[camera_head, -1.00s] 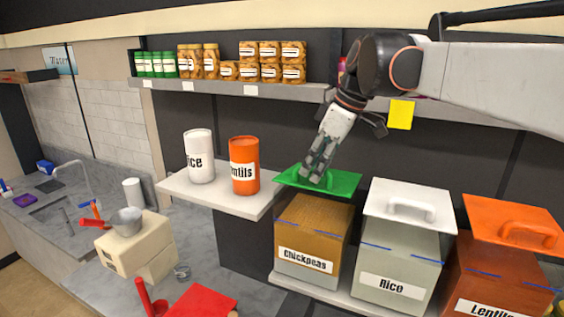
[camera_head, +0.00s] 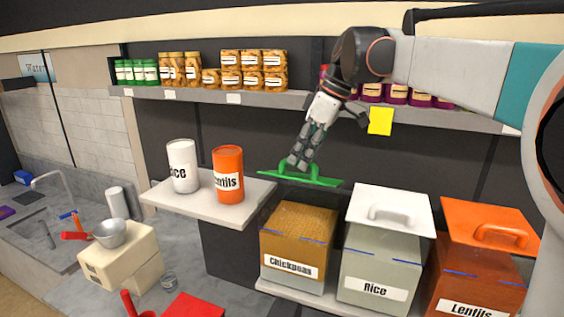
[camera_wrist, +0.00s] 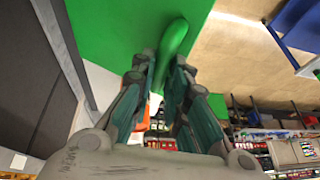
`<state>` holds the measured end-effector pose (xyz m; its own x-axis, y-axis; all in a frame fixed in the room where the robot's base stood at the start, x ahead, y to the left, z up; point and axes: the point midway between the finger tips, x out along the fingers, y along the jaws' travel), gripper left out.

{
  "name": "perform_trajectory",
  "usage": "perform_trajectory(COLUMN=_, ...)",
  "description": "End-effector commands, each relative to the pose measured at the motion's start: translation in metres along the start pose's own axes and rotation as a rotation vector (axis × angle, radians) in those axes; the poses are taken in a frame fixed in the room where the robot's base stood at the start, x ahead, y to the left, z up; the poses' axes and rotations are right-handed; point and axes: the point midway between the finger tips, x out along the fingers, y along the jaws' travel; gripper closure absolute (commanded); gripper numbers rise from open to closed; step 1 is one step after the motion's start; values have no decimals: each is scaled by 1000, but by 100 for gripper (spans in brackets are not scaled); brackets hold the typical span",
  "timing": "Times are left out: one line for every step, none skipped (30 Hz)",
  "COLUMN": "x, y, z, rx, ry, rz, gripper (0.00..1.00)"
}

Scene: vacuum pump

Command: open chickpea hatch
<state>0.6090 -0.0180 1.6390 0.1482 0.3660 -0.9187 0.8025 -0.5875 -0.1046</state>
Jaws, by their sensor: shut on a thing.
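The chickpea bin (camera_head: 298,238) is a tan box labelled "Chickpeas", standing on a pale ledge in the head view. Its green hatch lid (camera_head: 318,181) is raised clear of the bin's top, roughly level, with a gap beneath. My gripper (camera_head: 299,163) comes down from above and is shut on the lid's green handle (camera_wrist: 172,52). In the wrist view the fingers lie on both sides of the handle, and the green lid (camera_wrist: 115,28) fills the upper left. The exact finger contact on the handle is partly hidden.
To the right stand the rice bin (camera_head: 380,265) with a white lid and the lentils bin (camera_head: 470,280) with an orange lid. To the left, a white shelf (camera_head: 255,190) holds a rice can (camera_head: 182,167) and a lentils can (camera_head: 228,175). A jar shelf (camera_head: 205,97) runs above.

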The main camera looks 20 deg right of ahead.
Motion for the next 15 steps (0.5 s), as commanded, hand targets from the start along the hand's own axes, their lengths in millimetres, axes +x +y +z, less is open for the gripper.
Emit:
perform_trajectory(x=-9, y=7, z=-4, rx=1, ry=0, rz=2, gripper=100)
perform_trajectory(x=-12, y=10, z=-5, rx=0, ry=0, rz=3, gripper=100)
perform_trajectory(x=-17, y=14, z=-7, rx=0, ry=0, rz=3, gripper=100)
perform_trajectory(x=-20, y=18, z=-8, rx=0, ry=0, rz=3, gripper=100)
perform_trajectory(x=-23, y=22, z=-10, rx=0, ry=0, rz=4, gripper=100)
perform_trajectory(x=-27, y=27, z=-11, rx=0, ry=0, rz=4, gripper=100)
perform_trajectory(x=-30, y=31, z=-12, rx=0, ry=0, rz=4, gripper=100)
perform_trajectory(x=-33, y=35, z=-13, rx=1, ry=-1, rz=5, gripper=100)
perform_trajectory(x=-36, y=40, z=-14, rx=1, ry=-1, rz=5, gripper=100)
perform_trajectory(x=-39, y=45, z=-15, rx=1, ry=-1, rz=6, gripper=100)
perform_trajectory(x=-41, y=49, z=-16, rx=1, ry=-1, rz=6, gripper=100)
perform_trajectory(x=-44, y=55, z=-18, rx=1, ry=-1, rz=6, gripper=100)
perform_trajectory(x=-46, y=59, z=-18, rx=0, ry=-1, rz=6, gripper=100)
perform_trajectory(x=-48, y=63, z=-19, rx=0, ry=-2, rz=6, gripper=100)
perform_trajectory(x=-50, y=68, z=-20, rx=0, ry=-2, rz=7, gripper=100)
